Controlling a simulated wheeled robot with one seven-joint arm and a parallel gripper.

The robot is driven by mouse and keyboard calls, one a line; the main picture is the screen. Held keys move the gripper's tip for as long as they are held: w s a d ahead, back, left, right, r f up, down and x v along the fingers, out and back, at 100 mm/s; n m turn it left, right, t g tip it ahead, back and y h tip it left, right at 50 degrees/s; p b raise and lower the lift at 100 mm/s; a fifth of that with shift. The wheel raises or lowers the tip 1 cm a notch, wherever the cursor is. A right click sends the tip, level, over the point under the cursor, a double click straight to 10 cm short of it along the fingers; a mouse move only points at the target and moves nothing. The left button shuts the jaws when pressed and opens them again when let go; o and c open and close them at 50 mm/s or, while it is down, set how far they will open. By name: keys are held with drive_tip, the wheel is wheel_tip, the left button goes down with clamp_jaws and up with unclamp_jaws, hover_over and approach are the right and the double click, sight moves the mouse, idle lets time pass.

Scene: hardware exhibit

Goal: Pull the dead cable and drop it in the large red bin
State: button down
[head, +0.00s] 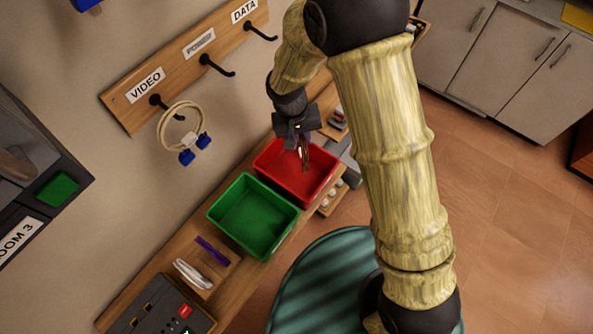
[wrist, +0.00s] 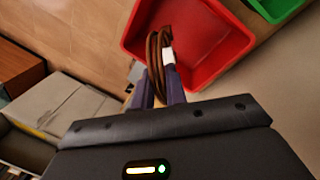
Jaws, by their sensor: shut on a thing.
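A coiled brown cable (wrist: 157,62) with a white tag or band is held between the fingers of my gripper (wrist: 166,85) in the wrist view. My gripper (head: 303,145) is shut on it and hangs over the red bin (head: 270,158) in the head view. The cable also shows there as a small dark loop (head: 305,158) below the fingers, above the bin's interior. The red bin (wrist: 215,75) fills the top middle of the wrist view, and its visible inside looks empty. I cannot tell whether the cable touches the bin.
An empty green bin (head: 253,217) stands beside the red bin on the wooden shelf. A pegboard labelled VIDEO, POWER and DATA (head: 190,62) holds a cream cable with blue plugs (head: 180,135).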

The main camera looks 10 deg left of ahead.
wheel_tip(320, 180, down, 5)
drive_tip(key=b, duration=0.3)
drive_tip(key=shift+w+f, duration=0.1)
drive_tip(key=shift+w, duration=0.05)
drive_tip(key=shift+s, duration=0.3)
drive_tip(key=c, duration=1.3)
unclamp_jaws()
drive_tip(key=shift+w, duration=0.15)
drive_tip(key=shift+c, duration=0.2)
drive_tip(key=s+a+r+b, duration=0.1)
drive_tip(key=a+r+b, duration=0.2)
drive_tip(key=r, duration=1.4)
drive_tip(key=shift+s+r+b, duration=0.15)
drive_tip(key=shift+b, duration=0.4)
